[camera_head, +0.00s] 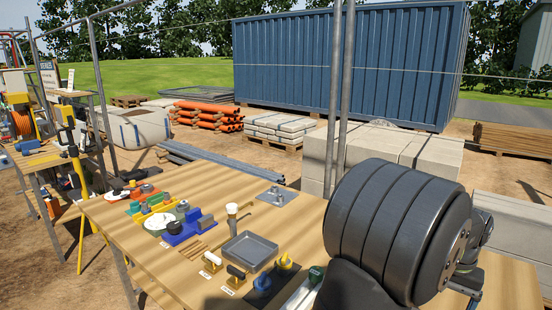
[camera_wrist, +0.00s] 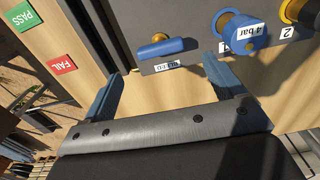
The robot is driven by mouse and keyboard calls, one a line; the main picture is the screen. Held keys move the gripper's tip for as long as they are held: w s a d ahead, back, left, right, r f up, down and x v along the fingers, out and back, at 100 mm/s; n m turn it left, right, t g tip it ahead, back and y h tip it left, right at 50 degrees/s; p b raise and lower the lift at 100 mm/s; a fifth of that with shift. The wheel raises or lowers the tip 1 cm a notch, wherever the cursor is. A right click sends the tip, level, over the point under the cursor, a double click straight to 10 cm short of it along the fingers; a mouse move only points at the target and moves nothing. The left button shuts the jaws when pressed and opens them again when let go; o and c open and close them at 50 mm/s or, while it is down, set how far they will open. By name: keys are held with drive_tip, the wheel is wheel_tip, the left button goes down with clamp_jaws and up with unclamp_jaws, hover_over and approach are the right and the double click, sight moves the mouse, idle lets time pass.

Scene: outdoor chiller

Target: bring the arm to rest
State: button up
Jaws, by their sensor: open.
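My gripper (camera_wrist: 163,68) shows in the wrist view with its two blue fingers spread apart and nothing between them. Wooden board shows between the fingers, and a blue-handled lever (camera_wrist: 167,48) with a small label lies just beyond them. In the head view my dark arm fills the right side over the wooden table (camera_head: 335,222), and it hides part of the tabletop. I cannot clearly make out the gripper in that view.
A blue knob marked 4 bar (camera_wrist: 240,32) stands near the right finger. Green PASS (camera_wrist: 30,15) and red FAIL (camera_wrist: 62,64) labels lie at left. On the table are a grey tray (camera_head: 249,262), a metal plate (camera_head: 277,196) and coloured blocks (camera_head: 183,230).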

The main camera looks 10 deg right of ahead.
wheel_tip(320, 180, up, 9)
wheel_tip(320, 180, down, 17)
drive_tip(key=shift+f, duration=0.1)
drive_tip(key=shift+n, duration=0.4)
drive_tip(key=n, duration=0.6)
wheel_tip(320, 180, up, 15)
idle(0.4)
